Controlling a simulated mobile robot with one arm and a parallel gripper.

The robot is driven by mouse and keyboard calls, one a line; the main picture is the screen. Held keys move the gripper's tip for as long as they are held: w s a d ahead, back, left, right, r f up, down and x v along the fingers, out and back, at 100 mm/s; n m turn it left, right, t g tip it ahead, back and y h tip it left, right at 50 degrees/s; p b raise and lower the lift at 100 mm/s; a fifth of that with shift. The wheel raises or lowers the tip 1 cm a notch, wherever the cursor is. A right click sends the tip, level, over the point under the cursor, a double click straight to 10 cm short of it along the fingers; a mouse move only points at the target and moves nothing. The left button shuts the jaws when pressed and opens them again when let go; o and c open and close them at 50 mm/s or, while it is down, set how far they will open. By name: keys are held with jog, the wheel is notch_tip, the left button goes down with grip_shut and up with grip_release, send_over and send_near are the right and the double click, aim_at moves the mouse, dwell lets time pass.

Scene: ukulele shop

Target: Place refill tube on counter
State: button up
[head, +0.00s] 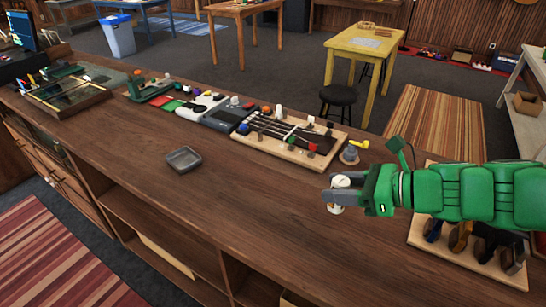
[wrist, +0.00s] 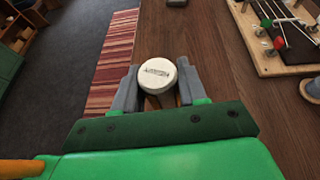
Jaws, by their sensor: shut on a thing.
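My gripper (head: 339,195) reaches in from the right in the head view, over the right part of the wooden counter (head: 240,200). Its grey fingers are shut on the refill tube (head: 336,209), a pale cylinder with a round white lid. In the wrist view the tube's white lid (wrist: 157,76), with dark print on it, sits between the two fingers. The tube looks upright. Its lower part is mostly hidden in the wrist view, and I cannot tell whether its base touches the counter.
A small grey tray (head: 184,160) stands on the counter to the left. A board with a ukulele neck and coloured pegs (head: 290,137) lies behind, beside a small grey pot (head: 350,155). A wooden rack (head: 480,262) stands under my arm. The counter's front middle is clear.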

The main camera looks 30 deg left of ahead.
jog(key=shift+w+a+f, duration=1.3)
jog(key=shift+w+f, duration=0.3)
jog(key=shift+w, duration=0.3)
jog(key=shift+w+a+f, duration=1.25)
jog(key=shift+w+f, duration=0.4)
jog(key=shift+w, duration=0.25)
jog(key=shift+w+a+f, duration=1.3)
jog(key=shift+w+f, duration=0.3)
jog(key=shift+w, duration=0.3)
jog(key=shift+w+f, duration=0.15)
jog(key=shift+f, duration=1.55)
jog(key=o, duration=1)
jog(key=shift+f, duration=0.1)
jog(key=shift+o, duration=0.2)
